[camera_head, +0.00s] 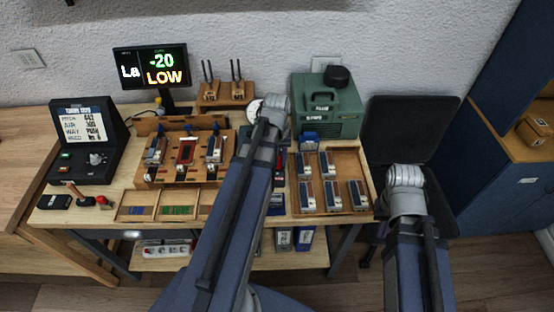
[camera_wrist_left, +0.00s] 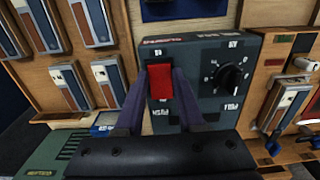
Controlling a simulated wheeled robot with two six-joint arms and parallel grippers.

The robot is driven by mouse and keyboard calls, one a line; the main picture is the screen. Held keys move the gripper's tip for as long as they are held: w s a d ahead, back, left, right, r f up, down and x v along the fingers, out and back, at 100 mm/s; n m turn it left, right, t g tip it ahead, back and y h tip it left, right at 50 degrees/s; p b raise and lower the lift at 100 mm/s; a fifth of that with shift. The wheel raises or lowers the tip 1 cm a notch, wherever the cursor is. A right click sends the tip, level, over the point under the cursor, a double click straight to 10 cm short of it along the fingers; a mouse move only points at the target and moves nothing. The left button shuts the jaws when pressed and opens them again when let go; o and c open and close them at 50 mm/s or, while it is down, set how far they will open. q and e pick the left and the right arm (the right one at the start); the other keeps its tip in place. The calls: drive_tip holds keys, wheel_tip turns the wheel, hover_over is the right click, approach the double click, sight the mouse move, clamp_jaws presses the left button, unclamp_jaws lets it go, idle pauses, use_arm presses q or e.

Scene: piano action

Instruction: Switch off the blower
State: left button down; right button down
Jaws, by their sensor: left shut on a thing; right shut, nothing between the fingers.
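The blower (camera_head: 325,108) is a green box with a black cap, at the back right of the bench in the head view. In the left wrist view, a dark control box (camera_wrist_left: 205,60) carries a red switch block (camera_wrist_left: 159,88) and a black round knob (camera_wrist_left: 231,76). My left gripper (camera_wrist_left: 160,71) is closed in on the red block, one finger on each side. In the head view my left arm hides this gripper and most of the control box. My right arm's wrist shows at right in the head view, but its fingers are not visible.
Wooden trays hold metal reed blocks (camera_head: 332,196) right of my left arm. A rack (camera_head: 185,150) with more blocks stands to its left. A display (camera_head: 150,66) reads "-20 LOW". A black chair (camera_head: 410,130) stands at the bench's right end.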

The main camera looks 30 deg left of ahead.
use_arm(q)
drive_tip(key=shift+w+a+g+h, duration=0.15)
drive_tip(key=shift+w+g+h, duration=0.15)
drive_tip(key=shift+w+g, duration=0.2)
drive_tip(key=shift+a+g+h, duration=0.1)
drive_tip(key=shift+g+h, duration=0.3)
drive_tip(key=shift+g, duration=0.2)
drive_tip(key=shift+s+r+b, duration=0.1)
drive_tip(key=shift+s+b, duration=0.05)
drive_tip(key=shift+b, duration=0.15)
drive_tip(key=c, duration=0.5)
unclamp_jaws()
drive_tip(key=shift+r, duration=0.1)
